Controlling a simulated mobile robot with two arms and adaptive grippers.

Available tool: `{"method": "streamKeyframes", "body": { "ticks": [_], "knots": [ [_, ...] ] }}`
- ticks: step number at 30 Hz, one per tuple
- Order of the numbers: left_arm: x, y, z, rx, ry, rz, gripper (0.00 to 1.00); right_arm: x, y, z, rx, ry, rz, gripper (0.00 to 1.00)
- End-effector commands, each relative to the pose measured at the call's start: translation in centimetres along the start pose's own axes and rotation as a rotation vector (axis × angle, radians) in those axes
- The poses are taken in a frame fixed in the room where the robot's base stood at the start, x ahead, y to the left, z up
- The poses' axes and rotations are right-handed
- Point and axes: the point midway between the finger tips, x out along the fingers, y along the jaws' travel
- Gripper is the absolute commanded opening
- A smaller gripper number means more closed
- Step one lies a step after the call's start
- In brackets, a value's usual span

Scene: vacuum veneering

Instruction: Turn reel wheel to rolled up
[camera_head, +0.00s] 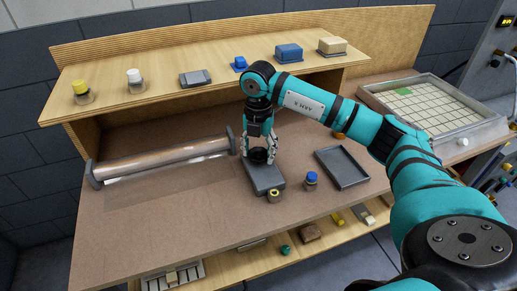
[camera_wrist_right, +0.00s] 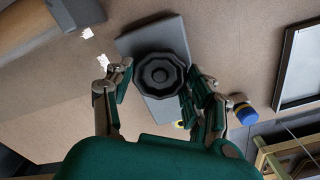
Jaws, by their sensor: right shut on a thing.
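The reel wheel is a dark, lobed round knob (camera_wrist_right: 160,73) seen from above in the right wrist view. It also shows as a black disc in the head view (camera_head: 259,157), partly covered by my fingers. It sits on a grey block (camera_head: 268,181) on the bench. My right gripper (camera_head: 260,148) points down over the block and is shut on the wheel, with fingers (camera_wrist_right: 158,82) on both sides of it. Left of it, a clear film roll (camera_head: 165,156) lies between two dark end brackets, with some sheet spread in front. My left gripper is not in view.
A blue-capped jar (camera_head: 311,181) and a small yellowish round part (camera_head: 274,196) stand close to the block. An empty dark tray (camera_head: 341,168) lies to the right. A shelf (camera_head: 210,88) with several small items runs behind. The front left of the bench is clear.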

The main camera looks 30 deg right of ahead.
Motion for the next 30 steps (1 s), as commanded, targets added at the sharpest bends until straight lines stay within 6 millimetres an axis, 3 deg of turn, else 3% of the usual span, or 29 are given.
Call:
{"method": "streamKeyframes", "body": {
  "ticks": [30],
  "knots": [
    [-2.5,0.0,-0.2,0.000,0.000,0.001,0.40,-0.3,0.0,0.1,0.968,-0.002,0.004,0.23]
  ]
}}
